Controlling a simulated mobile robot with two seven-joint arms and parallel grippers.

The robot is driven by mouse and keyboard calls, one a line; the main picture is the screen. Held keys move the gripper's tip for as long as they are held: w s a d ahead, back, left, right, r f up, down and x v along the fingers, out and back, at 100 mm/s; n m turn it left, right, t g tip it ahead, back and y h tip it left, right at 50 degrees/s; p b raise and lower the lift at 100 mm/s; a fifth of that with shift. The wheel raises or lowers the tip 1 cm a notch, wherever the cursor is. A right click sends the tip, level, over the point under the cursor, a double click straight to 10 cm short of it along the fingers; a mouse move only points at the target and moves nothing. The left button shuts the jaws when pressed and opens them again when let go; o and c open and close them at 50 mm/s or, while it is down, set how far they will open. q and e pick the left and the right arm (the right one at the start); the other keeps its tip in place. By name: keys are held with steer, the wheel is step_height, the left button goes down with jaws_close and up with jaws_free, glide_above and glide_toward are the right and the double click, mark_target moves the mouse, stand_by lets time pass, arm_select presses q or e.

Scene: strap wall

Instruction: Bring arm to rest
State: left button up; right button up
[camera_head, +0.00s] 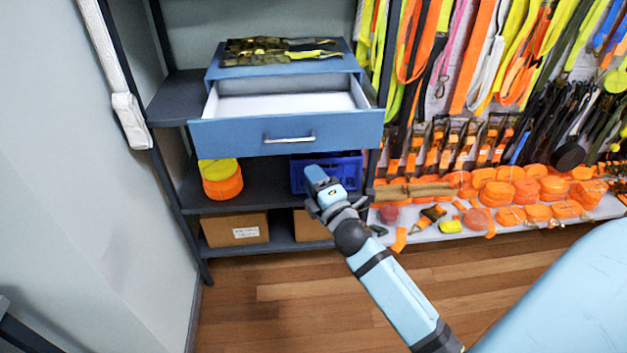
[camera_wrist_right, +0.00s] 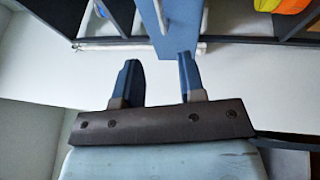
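My right arm reaches up from the lower right in the head view. My right gripper (camera_head: 315,180) is below the right half of the open drawer's front and overlaps the blue crate in the picture. In the right wrist view its two dark fingers (camera_wrist_right: 158,75) stand apart with nothing between them, so it is open and empty. The blue drawer (camera_head: 235,135) is pulled out, with an empty white inside and a silver handle (camera_head: 289,139). In the wrist view the drawer front (camera_wrist_right: 181,30) shows beyond the fingertips. My left gripper is not in view.
A dark shelf rack (camera_head: 158,150) holds the drawer unit, straps on its top (camera_head: 275,50), an orange-yellow roll (camera_head: 221,180), the blue crate (camera_head: 347,168) and cardboard boxes (camera_head: 234,229). Hanging straps and orange coils (camera_head: 497,192) fill the right. The wooden floor (camera_head: 270,310) in front is clear.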

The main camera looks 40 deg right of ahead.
stand_by(0.3)
steer(key=shift+f, duration=0.1)
steer(key=s+a+f+m+g+y+p, duration=0.1)
steer(key=s+a+f+m+g+y, duration=0.1)
steer(key=s+a+f+m+g, duration=0.2)
steer(key=s+a+f+m+g+y+p, duration=0.2)
steer(key=s+a+f+m, duration=0.8)
steer(key=s+f, duration=0.7)
steer(key=s+a+g+y, duration=0.1)
steer(key=g, duration=0.1)
steer(key=shift+s+a+f+g+y, duration=0.2)
steer(key=shift+g+y, duration=0.1)
steer(key=shift+g, duration=0.1)
